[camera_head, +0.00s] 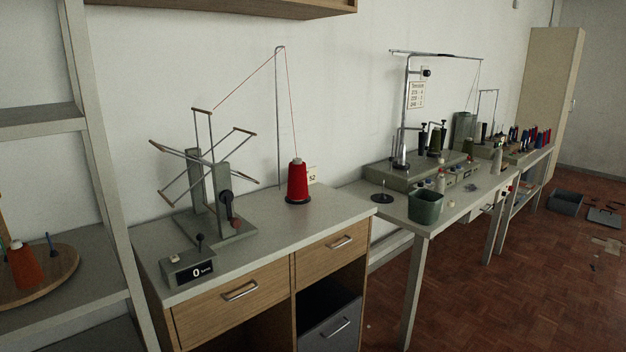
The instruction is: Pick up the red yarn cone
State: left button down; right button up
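The red yarn cone (297,183) stands upright on a small dark base near the back right of the grey-topped cabinet (265,247). A thin red thread runs from its top up to a tall bent metal rod (280,115), then down left to the yarn winder (208,175). An orange-red cone (24,265) stands on a round wooden board at the far left. Neither of my grippers is in view.
A counter box (187,267) reading 0 sits at the cabinet's front left. A long table (455,208) with a green bin (425,206), machine and several spools stands to the right. Shelves (40,121) rise at left. The cabinet top before the red cone is clear.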

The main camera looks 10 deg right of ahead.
aim_at(297, 180)
jog(key=i+l, duration=0.15)
jog(key=l, duration=0.15)
jog(key=i+l+u, duration=0.15)
jog(key=l, duration=0.2)
jog(key=i+l, duration=0.1)
jog(key=l, duration=0.25)
jog(key=i+l+u, duration=0.1)
jog(key=l, duration=0.2)
jog(key=i+l, duration=0.15)
jog(key=l, duration=0.2)
jog(key=u, duration=0.05)
